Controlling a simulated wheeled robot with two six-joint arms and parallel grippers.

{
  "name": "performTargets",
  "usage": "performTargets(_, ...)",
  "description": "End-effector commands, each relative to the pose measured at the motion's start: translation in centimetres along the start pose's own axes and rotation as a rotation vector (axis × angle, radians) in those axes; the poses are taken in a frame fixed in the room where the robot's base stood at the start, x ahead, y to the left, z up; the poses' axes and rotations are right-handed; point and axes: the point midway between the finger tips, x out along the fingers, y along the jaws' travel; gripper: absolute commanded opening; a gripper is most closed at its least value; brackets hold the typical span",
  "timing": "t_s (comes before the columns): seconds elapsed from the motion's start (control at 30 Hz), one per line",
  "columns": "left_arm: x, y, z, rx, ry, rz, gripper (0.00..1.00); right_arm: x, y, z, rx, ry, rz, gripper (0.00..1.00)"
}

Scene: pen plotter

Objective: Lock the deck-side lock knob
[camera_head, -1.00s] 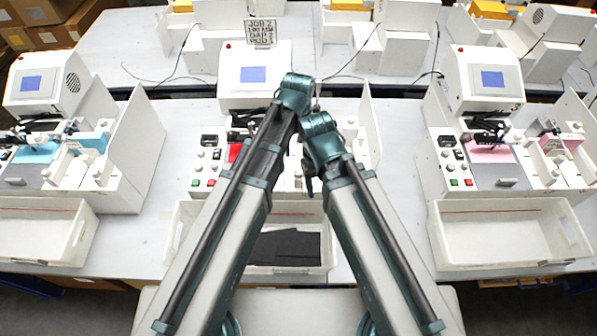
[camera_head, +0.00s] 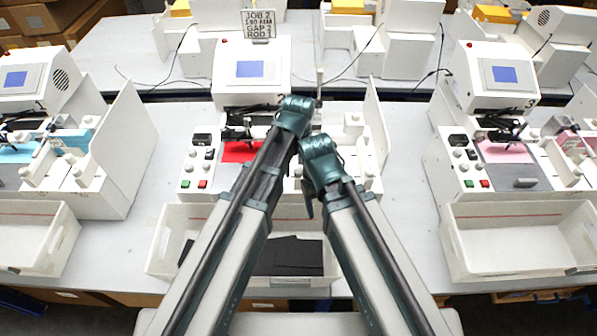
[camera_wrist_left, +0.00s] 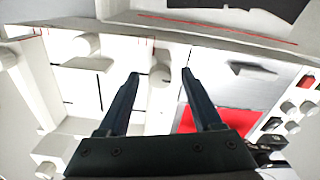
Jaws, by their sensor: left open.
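The middle pen plotter is a white machine with a red sheet (camera_head: 240,151) on its deck; my arms cover much of it in the head view. A round white knob (camera_wrist_left: 160,73) shows between the fingertips, not visibly gripped. I cannot tell which is the deck-side lock knob. My right gripper cannot be made out.
An open white tray (camera_head: 163,255) with dark sheets (camera_head: 290,256) stands in front of the plotter. A white side panel (camera_head: 376,122) rises at its right. Buttons (camera_head: 194,183) line its left. Similar plotters stand on both sides, with clear table between them.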

Motion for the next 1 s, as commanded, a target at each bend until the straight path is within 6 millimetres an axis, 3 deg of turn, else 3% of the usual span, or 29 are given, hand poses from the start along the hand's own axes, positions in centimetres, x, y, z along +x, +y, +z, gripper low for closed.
performTargets(0.17,-0.08,0.0,0.0,0.0,0.0,0.0,0.67,-0.08,0.0,0.01,0.0,0.0,0.0,0.6)
performTargets(0.2,-0.08,0.0,0.0,0.0,0.0,0.0,0.63,-0.08,0.0,0.01,0.0,0.0,0.0,0.6)
performTargets(0.57,-0.07,0.0,0.0,0.0,0.0,0.0,0.0,-0.07,0.0,0.01,0.0,0.0,0.0,0.6)
performTargets(1.0,-0.07,-0.01,0.0,0.068,0.0,0.0,0.0,-0.07,0.0,0.01,0.0,0.0,0.0,0.6)
